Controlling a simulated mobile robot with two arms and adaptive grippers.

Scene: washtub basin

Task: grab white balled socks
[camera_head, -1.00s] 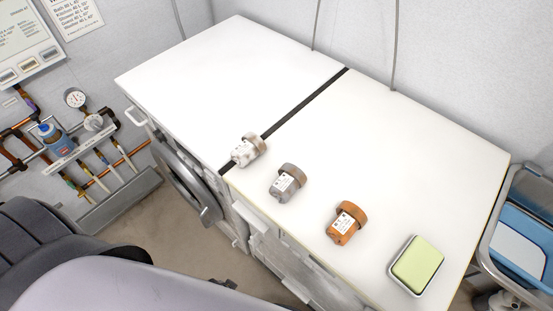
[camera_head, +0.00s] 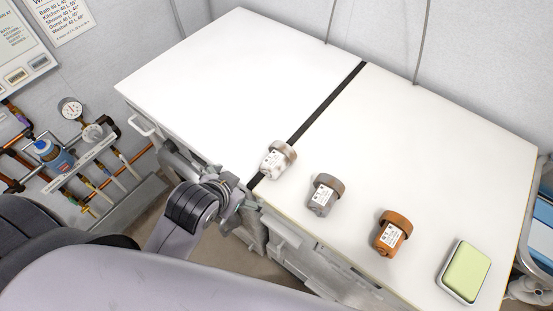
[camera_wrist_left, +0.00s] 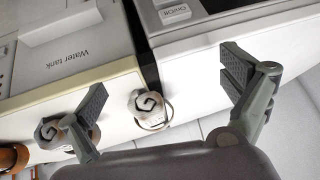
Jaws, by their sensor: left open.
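The white balled socks (camera_head: 278,161) lie on the white counter by its front edge, at the dark seam. They have a grey-brown band and a printed label. In the left wrist view the white balled socks (camera_wrist_left: 150,104) show a spiral end, between my fingers and apart from both. My left gripper (camera_head: 240,197) is just in front of the counter's front edge, below and left of the socks in the head view. In the left wrist view my left gripper (camera_wrist_left: 166,82) is open, with nothing held. My right gripper is not in view.
Grey balled socks (camera_head: 325,194) and orange balled socks (camera_head: 391,232) lie to the right along the edge of the counter (camera_head: 430,130). A green sponge in a white dish (camera_head: 466,270) is farther right. The back of the counter is clear. Pipes with a gauge (camera_head: 71,109) are on the left.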

